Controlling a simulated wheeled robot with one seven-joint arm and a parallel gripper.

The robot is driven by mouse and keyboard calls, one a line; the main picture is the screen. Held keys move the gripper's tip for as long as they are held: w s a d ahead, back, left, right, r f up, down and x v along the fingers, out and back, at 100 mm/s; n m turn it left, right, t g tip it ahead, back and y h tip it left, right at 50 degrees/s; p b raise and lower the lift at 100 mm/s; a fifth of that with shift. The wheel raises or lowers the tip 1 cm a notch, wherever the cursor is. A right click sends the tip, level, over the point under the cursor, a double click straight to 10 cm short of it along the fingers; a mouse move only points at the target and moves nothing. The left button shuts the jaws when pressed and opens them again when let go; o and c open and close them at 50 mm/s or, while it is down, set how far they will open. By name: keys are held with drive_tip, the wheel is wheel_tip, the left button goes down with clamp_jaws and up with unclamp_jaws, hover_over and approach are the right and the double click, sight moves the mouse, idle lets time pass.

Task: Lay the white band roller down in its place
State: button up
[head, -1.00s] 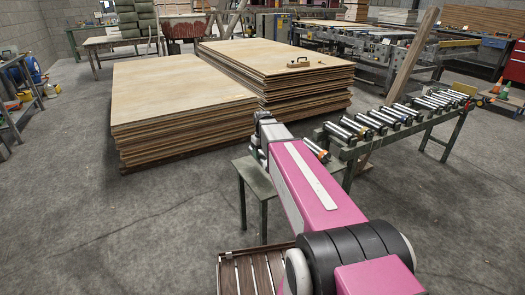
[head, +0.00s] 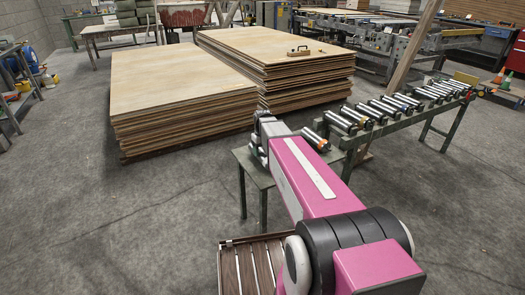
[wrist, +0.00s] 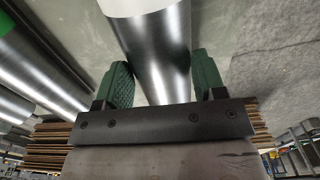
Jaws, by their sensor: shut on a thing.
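My gripper (wrist: 162,78) is shut on the white band roller (wrist: 160,45). Its green pads stand on either side of the bare steel barrel in the wrist view. The white band (wrist: 135,6) shows at the top edge of that view; the far end of the roller is cut off. In the head view my pink arm reaches over the green side table (head: 247,170), and the gripper and held roller are mostly hidden behind it. The roller conveyor (head: 431,118) runs to the right with several rollers on it. I cannot tell whether the held roller touches anything.
Other rollers lie close on the left in the wrist view, one with a green band (wrist: 10,22). A roller with an orange end (head: 316,139) lies right of my arm. Veneer stacks (head: 185,125) stand behind. A slatted wooden crate (head: 228,268) is in front.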

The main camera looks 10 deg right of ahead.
drive_tip(key=shift+f, duration=0.5)
drive_tip(key=o, duration=1.3)
drive_tip(key=shift+c, duration=0.2)
wheel_tip(320, 180, up, 11)
drive_tip(key=shift+f, duration=0.1)
